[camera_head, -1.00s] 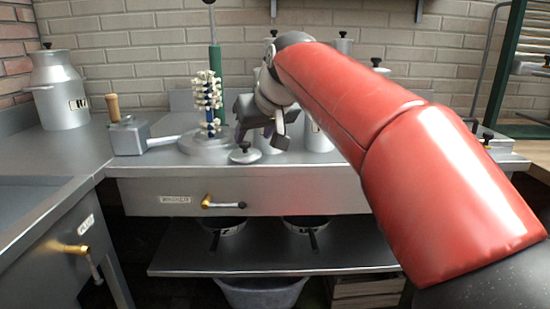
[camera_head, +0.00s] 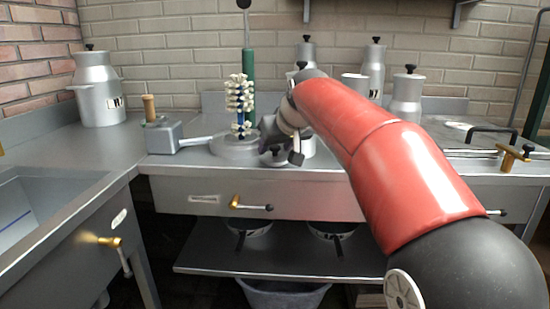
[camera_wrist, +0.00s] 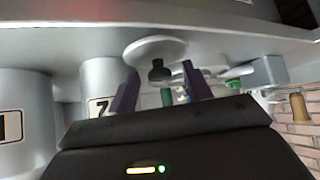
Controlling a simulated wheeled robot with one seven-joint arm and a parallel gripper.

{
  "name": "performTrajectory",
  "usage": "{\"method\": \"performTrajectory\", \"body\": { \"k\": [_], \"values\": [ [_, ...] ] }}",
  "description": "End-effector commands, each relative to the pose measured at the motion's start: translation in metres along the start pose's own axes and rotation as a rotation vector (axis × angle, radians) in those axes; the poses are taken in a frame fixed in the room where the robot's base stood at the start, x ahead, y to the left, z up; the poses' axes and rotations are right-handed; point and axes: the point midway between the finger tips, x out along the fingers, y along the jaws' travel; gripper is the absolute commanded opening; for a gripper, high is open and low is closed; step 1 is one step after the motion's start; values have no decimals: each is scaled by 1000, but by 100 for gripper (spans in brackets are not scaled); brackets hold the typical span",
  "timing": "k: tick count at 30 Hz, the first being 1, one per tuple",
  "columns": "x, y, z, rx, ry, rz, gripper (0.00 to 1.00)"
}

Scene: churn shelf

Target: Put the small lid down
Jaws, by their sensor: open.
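The small lid (camera_wrist: 150,48) is a pale grey disc with a black knob (camera_wrist: 158,72). In the wrist view, where the scene appears upside down, it lies on the grey counter. My gripper (camera_wrist: 157,76) is open, with its two dark fingers apart and the knob showing between their tips; whether they touch it I cannot tell. In the head view my gripper (camera_head: 281,152) is low over the counter, right of the beaded column, and mostly hides the lid there.
The beaded column (camera_head: 239,105) stands on a round base, with a grey box with a wooden handle (camera_head: 163,137) left of it. Several lidded metal cans (camera_head: 406,98) stand behind and right of my arm. A large can (camera_head: 97,92) is at far left. The counter's front (camera_head: 260,190) carries a brass tap.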

Motion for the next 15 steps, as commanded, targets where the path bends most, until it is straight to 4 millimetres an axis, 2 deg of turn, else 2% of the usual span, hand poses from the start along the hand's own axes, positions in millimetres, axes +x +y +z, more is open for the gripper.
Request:
{"method": "performTrajectory", "body": {
  "k": [2, 12, 15],
  "values": [
    [0, 0, 0, 0, 0, 0, 46],
    [0, 0, 0, 0, 0, 0, 1],
    [-1, 0, 0, 0, 0, 0, 0]
  ]
}}
